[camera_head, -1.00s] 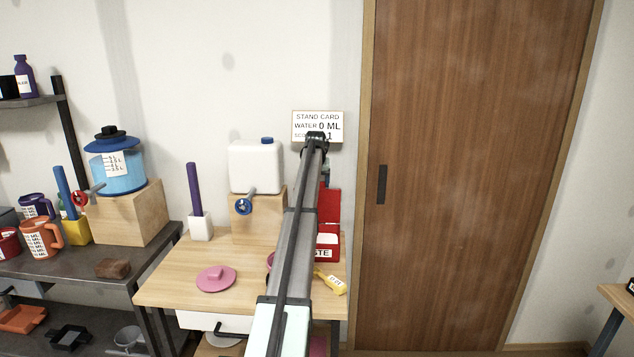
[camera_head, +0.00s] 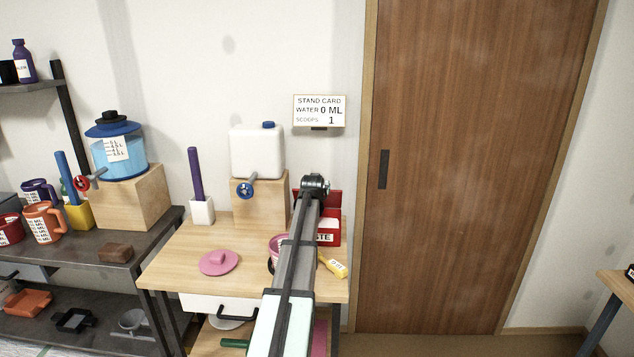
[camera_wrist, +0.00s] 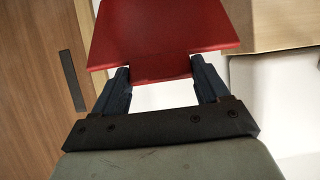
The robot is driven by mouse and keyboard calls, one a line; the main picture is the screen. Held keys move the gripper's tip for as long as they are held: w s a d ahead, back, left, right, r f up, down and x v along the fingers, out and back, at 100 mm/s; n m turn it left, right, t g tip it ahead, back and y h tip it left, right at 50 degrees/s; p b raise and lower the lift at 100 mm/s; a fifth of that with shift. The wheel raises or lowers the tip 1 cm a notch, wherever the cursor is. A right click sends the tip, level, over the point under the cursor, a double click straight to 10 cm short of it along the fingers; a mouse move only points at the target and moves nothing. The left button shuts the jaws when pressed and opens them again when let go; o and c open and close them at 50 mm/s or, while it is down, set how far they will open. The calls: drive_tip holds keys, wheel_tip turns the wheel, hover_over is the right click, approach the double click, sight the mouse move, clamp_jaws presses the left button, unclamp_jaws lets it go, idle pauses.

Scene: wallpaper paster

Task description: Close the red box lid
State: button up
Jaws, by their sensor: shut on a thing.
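The red box (camera_head: 328,241) stands at the back right of the light wooden table, with a white label ending in "STE" on its front. Its red lid (camera_head: 335,199) stands raised at the back of the box. My arm covers part of the box and lid in the head view. In the wrist view the red lid (camera_wrist: 165,30) fills the upper middle. My gripper (camera_wrist: 163,75) has a dark finger on each side of the lid's narrower near part and is shut on it. The fingertips are hidden in the head view.
A white jug on a wooden block (camera_head: 260,205) stands left of my arm. A pink lid (camera_head: 218,262), a partly hidden pink container (camera_head: 277,243) and a yellow labelled tool (camera_head: 334,267) lie near. A stand card (camera_head: 320,110) hangs on the wall above. A wooden door is at right.

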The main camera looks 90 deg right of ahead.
drive_tip(key=a+f, duration=0.4)
drive_tip(key=shift+a+f, duration=0.15)
drive_tip(key=f, duration=0.2)
drive_tip(key=a+f, duration=0.1)
drive_tip(key=f, duration=0.1)
drive_tip(key=a+f, duration=0.1)
drive_tip(key=f, duration=0.1)
drive_tip(key=shift+a, duration=0.2)
drive_tip(key=shift+a+f, duration=0.2)
drive_tip(key=shift+f, duration=1.25)
drive_tip(key=o, duration=1.5)
drive_tip(key=shift+r, duration=0.1)
drive_tip(key=v, duration=1.3)
drive_tip(key=shift+a+r, duration=0.25)
